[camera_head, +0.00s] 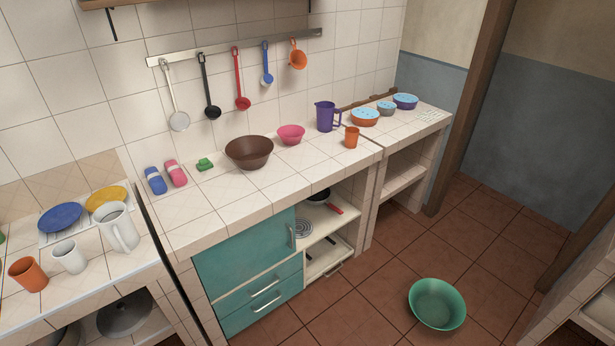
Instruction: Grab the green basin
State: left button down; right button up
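The green basin (437,304) sits upright on the brown tiled floor at the lower right, in front of the counter. It is wide, round and open at the top, and it looks empty. Neither of my grippers shows in the head view, and nothing touches the basin.
The tiled counter (215,200) runs along the wall, with a brown bowl (249,152), pink bowl (291,134) and purple pitcher (326,117) on it. A teal cabinet (248,262) is below. A pale shelf unit (597,312) stands right of the basin. The floor around the basin is clear.

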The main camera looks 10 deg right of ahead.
aim_at(436, 302)
jog(key=z, duration=1.5)
jog(key=i+z, duration=0.1)
jog(key=i, duration=0.45)
